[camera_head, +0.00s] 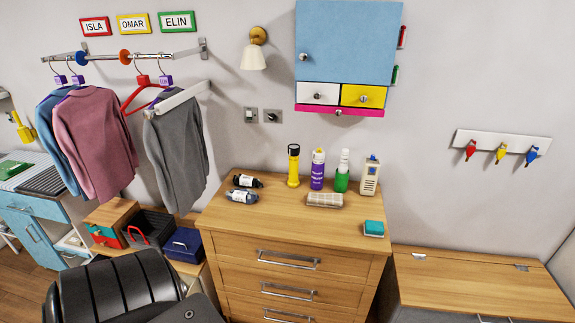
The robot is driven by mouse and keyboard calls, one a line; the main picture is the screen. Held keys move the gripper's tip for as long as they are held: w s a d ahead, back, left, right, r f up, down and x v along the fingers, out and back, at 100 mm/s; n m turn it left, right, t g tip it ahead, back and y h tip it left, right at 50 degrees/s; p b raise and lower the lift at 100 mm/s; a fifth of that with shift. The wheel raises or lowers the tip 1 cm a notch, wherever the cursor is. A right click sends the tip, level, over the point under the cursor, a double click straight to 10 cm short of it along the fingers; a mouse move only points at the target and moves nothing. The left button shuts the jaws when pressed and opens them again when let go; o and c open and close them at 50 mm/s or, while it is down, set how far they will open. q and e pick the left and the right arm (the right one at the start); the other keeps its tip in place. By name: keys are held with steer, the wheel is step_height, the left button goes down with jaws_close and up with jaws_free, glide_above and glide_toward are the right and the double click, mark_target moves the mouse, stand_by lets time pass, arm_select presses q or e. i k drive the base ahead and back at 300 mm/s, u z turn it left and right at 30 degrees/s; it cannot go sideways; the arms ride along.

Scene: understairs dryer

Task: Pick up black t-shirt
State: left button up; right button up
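I cannot make out a black t-shirt in the head view. Hanging from the wall rail (130,57) are a blue long-sleeved top (62,150), a pink long-sleeved top (95,135) partly in front of it, and a dark grey garment (180,155) at the right end. An empty red hanger (140,92) hangs between the pink and grey garments. Neither of my grippers is in view.
A wooden dresser (285,238) stands in the middle, with two small dark items (243,189), several bottles and a teal block (374,228) on top. A low wooden cabinet (475,282) is at right. A black ribbed shape (120,290) covers the bottom left.

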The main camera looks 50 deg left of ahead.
mark_target(243, 181)
steer(key=u, duration=0.15)
steer(key=i, duration=0.9)
steer(key=u, duration=0.45)
